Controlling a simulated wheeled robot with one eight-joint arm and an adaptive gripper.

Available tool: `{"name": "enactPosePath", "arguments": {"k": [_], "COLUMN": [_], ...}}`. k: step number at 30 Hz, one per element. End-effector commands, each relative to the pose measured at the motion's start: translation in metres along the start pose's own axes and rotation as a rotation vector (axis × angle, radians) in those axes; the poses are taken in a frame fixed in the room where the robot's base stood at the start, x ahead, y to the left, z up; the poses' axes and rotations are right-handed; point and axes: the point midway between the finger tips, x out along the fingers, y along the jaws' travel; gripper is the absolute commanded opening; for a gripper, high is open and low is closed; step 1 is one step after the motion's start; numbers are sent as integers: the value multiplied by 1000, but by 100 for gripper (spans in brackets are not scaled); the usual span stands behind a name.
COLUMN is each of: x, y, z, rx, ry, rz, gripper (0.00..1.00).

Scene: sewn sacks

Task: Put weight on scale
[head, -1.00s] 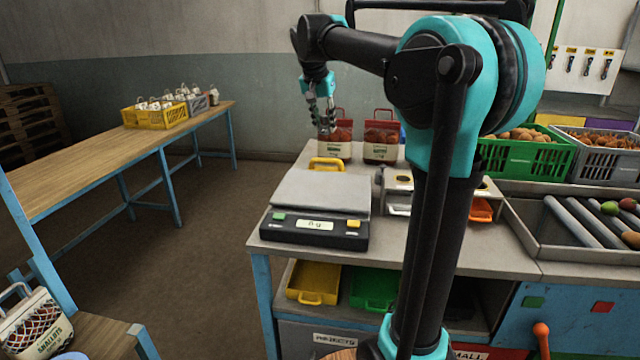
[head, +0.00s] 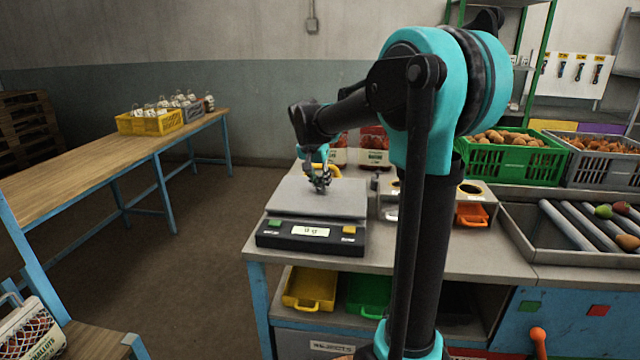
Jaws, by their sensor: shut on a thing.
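The scale (head: 285,226) stands on the grey bench, with a flat grey plate (head: 290,195) and a dark front with a small lit display (head: 310,232), whose figures are too blurred to read. My gripper (head: 320,187) points down over the back right part of the plate, close to its surface. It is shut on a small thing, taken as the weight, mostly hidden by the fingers. I cannot tell whether this touches the plate.
Red sacks (head: 373,155) with pale labels stand behind the scale, partly hidden by my arm. A yellow handle (head: 326,170) shows behind the plate. A box with an orange tray (head: 471,215) stands to the right. A green crate (head: 500,160) is farther right.

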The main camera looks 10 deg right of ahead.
Motion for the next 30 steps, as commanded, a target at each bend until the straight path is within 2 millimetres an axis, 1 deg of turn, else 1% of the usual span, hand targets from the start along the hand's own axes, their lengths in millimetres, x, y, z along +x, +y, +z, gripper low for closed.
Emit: {"name": "enactPosePath", "arguments": {"k": [2, 12, 13, 18, 26, 30], "x": [7, 10, 10, 10, 10, 2], "y": [0, 0, 0, 0, 0, 0], "z": [3, 4, 4, 4, 4, 3], "rx": [0, 0, 0, 0, 0, -1], "ry": [0, 0, 0, 0, 0, 0], "rz": [0, 0, 0, 0, 0, 0], "gripper": [0, 0, 29, 48, 48, 48]}}
